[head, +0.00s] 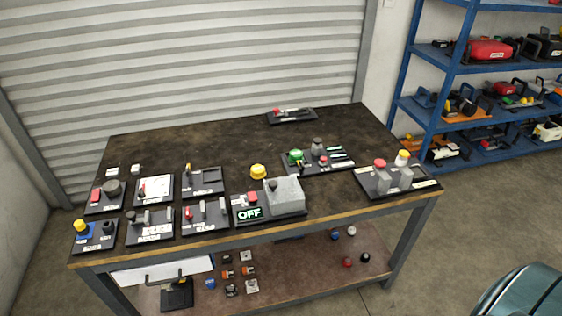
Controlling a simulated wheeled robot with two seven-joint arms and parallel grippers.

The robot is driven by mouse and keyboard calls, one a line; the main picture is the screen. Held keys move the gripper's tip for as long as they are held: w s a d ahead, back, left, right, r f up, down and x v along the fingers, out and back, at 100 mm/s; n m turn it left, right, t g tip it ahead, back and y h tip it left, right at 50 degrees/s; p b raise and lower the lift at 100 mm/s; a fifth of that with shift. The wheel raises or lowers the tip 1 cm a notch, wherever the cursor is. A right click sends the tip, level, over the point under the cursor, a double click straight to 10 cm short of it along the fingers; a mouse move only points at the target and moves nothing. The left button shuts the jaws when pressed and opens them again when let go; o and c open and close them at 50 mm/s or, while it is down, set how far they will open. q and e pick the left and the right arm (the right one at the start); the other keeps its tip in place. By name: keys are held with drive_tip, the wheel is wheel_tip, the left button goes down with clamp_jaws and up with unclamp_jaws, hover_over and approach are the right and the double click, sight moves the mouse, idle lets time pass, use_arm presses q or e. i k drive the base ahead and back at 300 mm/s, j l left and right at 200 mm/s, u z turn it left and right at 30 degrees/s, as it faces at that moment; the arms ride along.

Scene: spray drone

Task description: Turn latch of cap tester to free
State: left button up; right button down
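Several small black-based devices stand on a dark workbench (220,135). No readable label marks the cap tester, so I cannot tell for sure which one it is. One device at the front middle has a grey box (285,196), a red part (252,197), a dark knob and a sign reading OFF (249,213). A loose yellow cap (258,171) sits just behind it. Behind, a board (338,157) carries green, grey and red parts. At the right, a device (398,182) has grey blocks with red and yellow tops. Latch positions are too small to read. Neither gripper shows.
Several small devices crowd the bench's front left, including a black panel (203,181). Another small device (292,115) stands at the back edge. The bench's back left is clear. A lower shelf (315,262) holds small parts. Blue shelving (452,65) stands right. A teal object (525,292) shows at bottom right.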

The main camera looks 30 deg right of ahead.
sight(301, 167)
drive_tip(key=j, duration=0.25)
drive_tip(key=z, duration=1.6)
drive_tip(key=i+j, duration=0.05)
